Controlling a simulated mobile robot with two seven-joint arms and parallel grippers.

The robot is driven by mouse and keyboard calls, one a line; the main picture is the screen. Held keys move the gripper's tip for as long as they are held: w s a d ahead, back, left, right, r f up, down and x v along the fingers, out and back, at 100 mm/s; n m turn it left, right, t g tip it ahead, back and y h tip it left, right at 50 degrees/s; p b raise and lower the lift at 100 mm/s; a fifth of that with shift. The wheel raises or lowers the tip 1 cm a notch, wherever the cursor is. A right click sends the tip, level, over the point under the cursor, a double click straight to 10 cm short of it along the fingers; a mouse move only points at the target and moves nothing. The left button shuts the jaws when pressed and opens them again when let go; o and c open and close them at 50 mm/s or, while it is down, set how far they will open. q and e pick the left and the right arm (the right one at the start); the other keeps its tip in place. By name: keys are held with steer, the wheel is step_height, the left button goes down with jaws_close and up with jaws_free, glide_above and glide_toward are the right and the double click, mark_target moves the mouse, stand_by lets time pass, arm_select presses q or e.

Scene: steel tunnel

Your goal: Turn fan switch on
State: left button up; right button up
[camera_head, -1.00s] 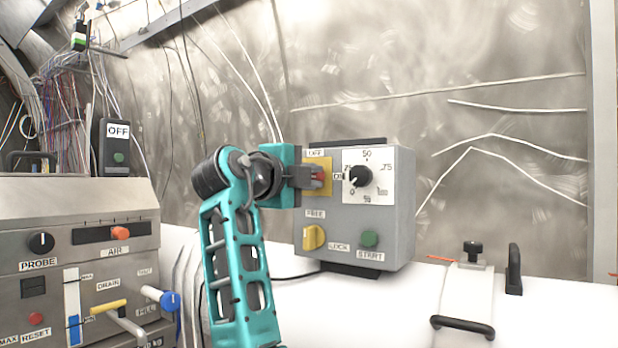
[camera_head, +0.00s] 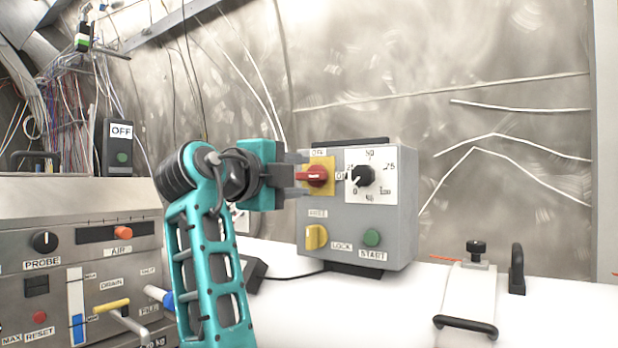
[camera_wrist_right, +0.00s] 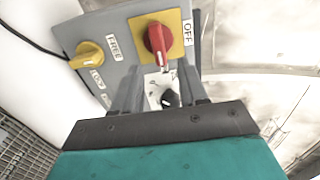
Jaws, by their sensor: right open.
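A red rotary switch (camera_head: 317,176) sits on a yellow plate at the upper left of a grey control box (camera_head: 400,220). OFF is above it and ON to its right. Its handle lies level, towards ON. In the right wrist view, the red switch (camera_wrist_right: 157,40) has its handle pointing down the picture, away from the OFF label at its right. No fan label is readable. My right gripper (camera_head: 300,177) is open, just left of the switch. My left gripper is not in view.
The box also has a black dial (camera_head: 363,176), a yellow FREE/LOCK knob (camera_head: 316,237) and a green START button (camera_head: 371,237). A control panel (camera_head: 100,235) stands at left. A white surface with a black handle (camera_head: 465,327) is at right.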

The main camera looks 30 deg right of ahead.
steer(key=v, duration=0.8)
